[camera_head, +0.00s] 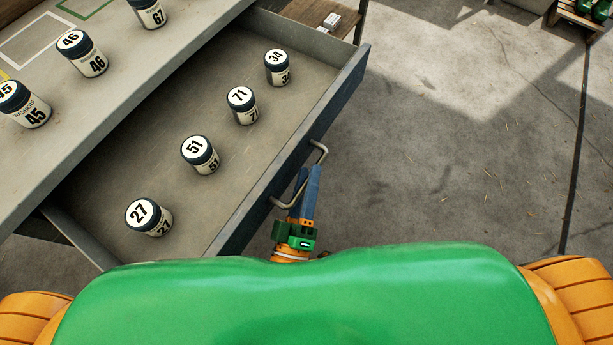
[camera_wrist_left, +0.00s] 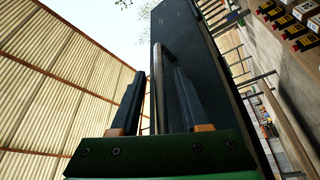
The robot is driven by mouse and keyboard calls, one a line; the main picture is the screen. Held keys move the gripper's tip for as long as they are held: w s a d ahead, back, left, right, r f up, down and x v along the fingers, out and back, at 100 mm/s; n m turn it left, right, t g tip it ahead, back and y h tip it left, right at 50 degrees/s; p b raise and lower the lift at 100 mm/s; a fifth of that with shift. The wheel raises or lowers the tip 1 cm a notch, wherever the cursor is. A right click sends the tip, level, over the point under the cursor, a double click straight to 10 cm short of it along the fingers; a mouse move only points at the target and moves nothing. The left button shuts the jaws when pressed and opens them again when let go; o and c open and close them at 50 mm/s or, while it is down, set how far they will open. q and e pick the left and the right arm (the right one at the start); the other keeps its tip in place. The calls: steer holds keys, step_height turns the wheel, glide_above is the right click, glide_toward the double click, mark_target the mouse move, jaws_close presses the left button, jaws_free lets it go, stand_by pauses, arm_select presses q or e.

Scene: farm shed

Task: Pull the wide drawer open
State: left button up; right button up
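The wide drawer (camera_head: 297,137) is pulled well out from under the worktop, with its inside in view. Its bent metal handle (camera_head: 320,152) sits on the outer face of the front panel. My left gripper (camera_head: 309,169) is at the handle, with its blue fingers up beside the drawer front. In the left wrist view, the handle bar (camera_wrist_left: 157,75) runs between the two fingers of the left gripper (camera_wrist_left: 158,75). Gaps show on both sides of the bar, so the gripper looks open around it. My right gripper is not in view.
Jars numbered 27 (camera_head: 148,217), 51 (camera_head: 200,154), 71 (camera_head: 242,105) and 34 (camera_head: 278,67) stand upright in the drawer. More numbered jars stand on the worktop (camera_head: 130,75). The concrete floor (camera_head: 430,170) to the right is clear.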

arm_select(q)
steer(key=b+v, duration=0.1)
steer(key=v, duration=0.6)
stand_by(0.5)
